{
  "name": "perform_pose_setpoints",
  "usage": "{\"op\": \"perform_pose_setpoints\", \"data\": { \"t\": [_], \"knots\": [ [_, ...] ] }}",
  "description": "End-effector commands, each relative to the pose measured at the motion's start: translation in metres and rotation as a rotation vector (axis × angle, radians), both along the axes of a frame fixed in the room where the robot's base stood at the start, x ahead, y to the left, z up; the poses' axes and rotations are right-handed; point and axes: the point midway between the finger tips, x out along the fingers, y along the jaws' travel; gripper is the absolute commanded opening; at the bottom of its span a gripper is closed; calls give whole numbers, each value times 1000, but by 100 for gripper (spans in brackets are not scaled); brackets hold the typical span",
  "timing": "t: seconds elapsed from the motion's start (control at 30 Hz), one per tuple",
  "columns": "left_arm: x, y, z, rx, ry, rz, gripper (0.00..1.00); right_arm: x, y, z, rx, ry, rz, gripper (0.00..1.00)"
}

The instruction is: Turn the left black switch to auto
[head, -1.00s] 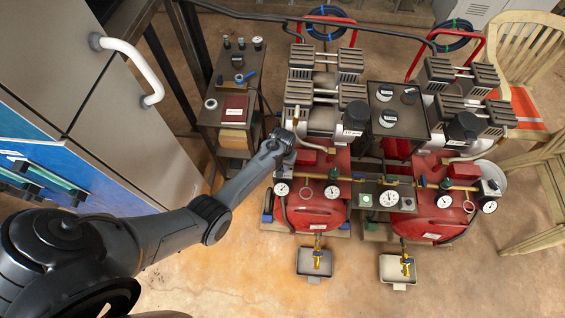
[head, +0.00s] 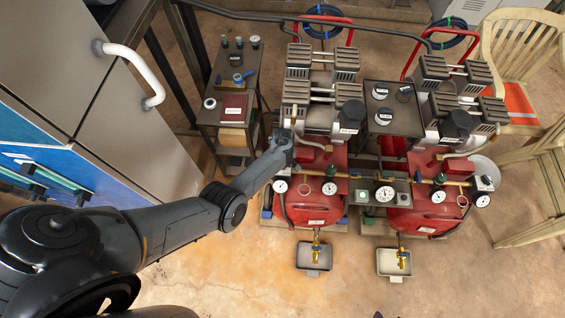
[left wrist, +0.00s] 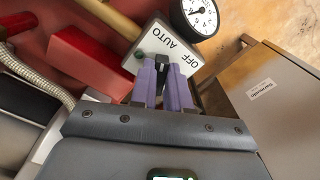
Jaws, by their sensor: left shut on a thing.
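The left black switch (left wrist: 162,61) shows in the left wrist view on a grey box (left wrist: 150,42) lettered AUTO and OFF. My left gripper (left wrist: 163,68) has its purple fingers shut on the switch, one on each side. They hide much of it, and I cannot tell which word it points to. In the head view my left gripper (head: 281,152) is at the left side of the left red compressor tank (head: 318,206), above the left pressure gauge (head: 280,186). My arm hides the switch there. My right gripper is not in view.
A dial gauge (left wrist: 201,14) is close to the switch box in the left wrist view. A grey panel (left wrist: 275,100) stands to the right. In the head view a second compressor tank (head: 432,214) stands at right, and a side table (head: 222,115) stands behind my arm.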

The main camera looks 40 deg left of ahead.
Motion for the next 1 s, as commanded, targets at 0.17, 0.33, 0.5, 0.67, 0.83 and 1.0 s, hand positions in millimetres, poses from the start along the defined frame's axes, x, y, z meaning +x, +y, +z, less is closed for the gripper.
{"op": "perform_pose_setpoints", "data": {
  "t": [0.17,0.33,0.5,0.67,0.83,1.0],
  "knots": [
    [0,0,-1,0,1,29,0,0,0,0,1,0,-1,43],
    [-1,0,-1,0,1,35,0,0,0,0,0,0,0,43],
    [-1,0,-1,1,0,35,0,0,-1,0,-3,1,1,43],
    [-1,0,-1,1,0,35,31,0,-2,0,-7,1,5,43],
    [0,0,-1,0,0,34,42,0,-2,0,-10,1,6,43],
    [0,0,0,0,0,33,42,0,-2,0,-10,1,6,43]
  ]
}}
